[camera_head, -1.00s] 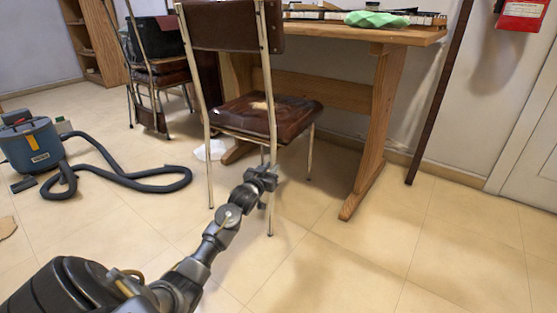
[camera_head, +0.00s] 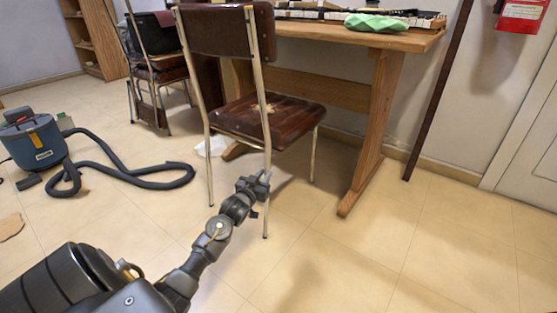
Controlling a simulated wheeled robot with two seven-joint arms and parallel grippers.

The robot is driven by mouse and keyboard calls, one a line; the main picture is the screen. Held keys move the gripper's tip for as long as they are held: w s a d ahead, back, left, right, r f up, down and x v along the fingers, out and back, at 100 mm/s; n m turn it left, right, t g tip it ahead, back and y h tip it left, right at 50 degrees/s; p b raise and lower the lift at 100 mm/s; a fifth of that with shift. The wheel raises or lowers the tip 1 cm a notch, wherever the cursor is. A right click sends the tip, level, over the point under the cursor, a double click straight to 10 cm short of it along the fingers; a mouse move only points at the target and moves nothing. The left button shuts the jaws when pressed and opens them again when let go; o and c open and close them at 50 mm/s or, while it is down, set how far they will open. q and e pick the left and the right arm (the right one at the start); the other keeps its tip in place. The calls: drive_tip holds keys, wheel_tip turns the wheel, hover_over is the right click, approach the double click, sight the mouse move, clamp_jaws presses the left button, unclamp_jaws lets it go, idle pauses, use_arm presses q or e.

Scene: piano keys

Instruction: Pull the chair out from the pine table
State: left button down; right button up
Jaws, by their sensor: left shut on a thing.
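The chair (camera_head: 272,118) has a torn brown seat, a brown backrest and thin pale metal legs. It stands upright at the front left of the pine table (camera_head: 378,105), its backrest towards me. My left gripper (camera_head: 262,183) is shut on the chair's near right leg, below seat height. The fingertips are small and partly hidden around the leg. My right gripper is not in view.
A blue vacuum cleaner (camera_head: 33,142) with a long dark hose (camera_head: 125,178) lies on the floor at left. Another chair (camera_head: 158,72) stands behind. A dark pole (camera_head: 437,95) leans on the wall at right. Tiled floor in front and right is clear.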

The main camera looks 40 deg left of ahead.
use_arm(q)
drive_tip(key=shift+p+v, duration=1.25)
drive_tip(key=shift+v, duration=0.05)
drive_tip(key=shift+a+p+v, duration=0.15)
drive_tip(key=shift+p+v, duration=0.3)
drive_tip(key=shift+v, duration=0.2)
drive_tip(key=shift+a+p+v, duration=0.15)
drive_tip(key=shift+p+v, duration=0.3)
drive_tip(key=shift+v, duration=0.25)
drive_tip(key=shift+s, duration=0.15)
drive_tip(key=p+v, duration=0.3)
drive_tip(key=v, duration=0.2)
drive_tip(key=shift+s+a+p, duration=0.1)
drive_tip(key=shift+p, duration=0.2)
drive_tip(key=c, duration=2.1)
unclamp_jaws()
drive_tip(key=shift+c, duration=0.2)
drive_tip(key=o, duration=1.1)
